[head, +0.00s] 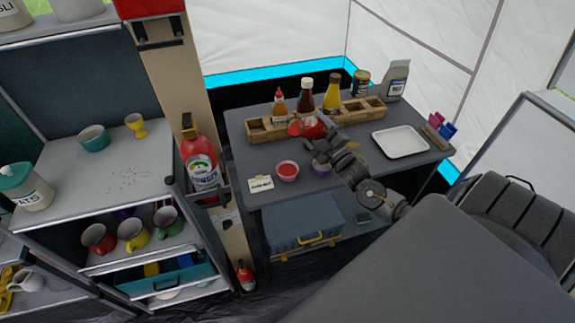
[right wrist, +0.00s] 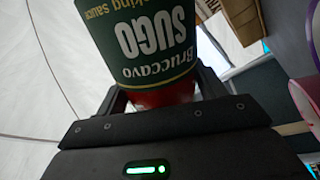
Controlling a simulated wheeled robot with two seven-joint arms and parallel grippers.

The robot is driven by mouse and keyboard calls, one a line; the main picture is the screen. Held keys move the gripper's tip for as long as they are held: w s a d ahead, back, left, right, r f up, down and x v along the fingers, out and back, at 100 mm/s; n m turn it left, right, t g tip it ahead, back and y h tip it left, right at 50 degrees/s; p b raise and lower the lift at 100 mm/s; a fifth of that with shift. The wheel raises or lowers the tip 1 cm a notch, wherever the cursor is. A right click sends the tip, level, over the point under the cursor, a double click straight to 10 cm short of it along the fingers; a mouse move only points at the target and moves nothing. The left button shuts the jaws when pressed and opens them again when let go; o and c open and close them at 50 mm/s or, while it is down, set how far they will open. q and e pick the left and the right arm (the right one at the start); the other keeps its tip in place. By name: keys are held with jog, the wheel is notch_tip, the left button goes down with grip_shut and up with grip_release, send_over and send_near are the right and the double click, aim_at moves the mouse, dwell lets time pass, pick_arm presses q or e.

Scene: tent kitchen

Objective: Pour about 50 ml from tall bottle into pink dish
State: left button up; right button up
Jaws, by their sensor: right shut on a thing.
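My right gripper (head: 325,138) is shut on a red bottle with a dark green "SUGO" label, which fills the right wrist view (right wrist: 150,40). In the head view this bottle (head: 307,126) is tipped well over above the table, partly hidden by the gripper. The pink dish (head: 287,171) stands on the table's front part, below and slightly left of the bottle. Its inside looks red. No falling stream can be made out. My left gripper is out of view.
A purple dish (head: 321,167) stands just right of the pink one, close to my arm. A small white card (head: 261,184) is at left. Behind are a wooden rack (head: 262,131) with sauce bottles and, at right, a white tray (head: 401,142).

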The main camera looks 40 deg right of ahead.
jog(key=shift+d+r+n+y+b, duration=0.2)
jog(key=shift+r+n+y+b, duration=0.15)
jog(key=shift+n, duration=0.25)
jog(key=m+p, duration=0.1)
jog(key=m+h+p, duration=0.1)
jog(key=p, duration=0.1)
jog(key=shift+a+r+m, duration=0.3)
jog(key=shift+a+m, duration=0.05)
jog(key=shift+m, duration=0.05)
jog(key=shift+a+r+p, duration=0.1)
jog(key=shift+r+p, duration=0.05)
jog(key=shift+p, duration=0.25)
jog(key=shift+a+m, duration=0.1)
jog(key=shift+m, duration=0.2)
jog(key=shift+f, duration=0.25)
